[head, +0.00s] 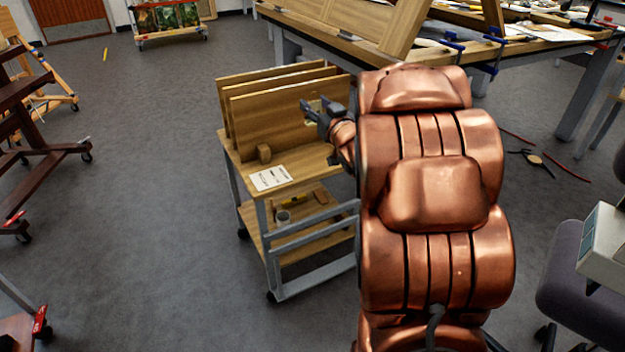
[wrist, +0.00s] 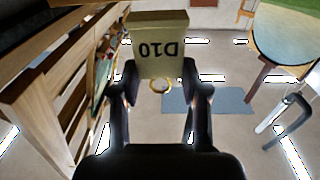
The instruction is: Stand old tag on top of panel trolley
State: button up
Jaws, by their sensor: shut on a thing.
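The panel trolley (head: 300,165) stands left of my arm in the head view, with a wooden top, grey frame and lower shelf. My gripper (head: 322,113) is over the right part of its top, in front of the upright panels. In the head view the tag is mostly hidden by the fingers.
Several upright panels (head: 262,118) fill the trolley's back. A large workbench (head: 345,40) stands behind. Floor left of the trolley is clear.

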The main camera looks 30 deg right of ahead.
jog(key=s+d+f+b, duration=0.1)
jog(key=s+f+b, duration=0.2)
jog(key=f+b, duration=0.4)
jog(key=s+f+b, duration=0.4)
jog(key=f+b, duration=0.2)
jog(key=b, duration=0.2)
jog(key=y+p, duration=0.1)
jog(key=p, duration=0.3)
send_over(323, 163)
jog(key=shift+w+f+n+t, duration=0.2)
jog(key=shift+f+n+t, duration=0.1)
jog(key=shift+f, duration=0.95)
jog(key=shift+s+f+b, duration=0.1)
jog(key=shift+f+b, duration=0.9)
jog(key=shift+f, duration=0.75)
jog(key=shift+f, duration=0.1)
jog(key=o, duration=1.1)
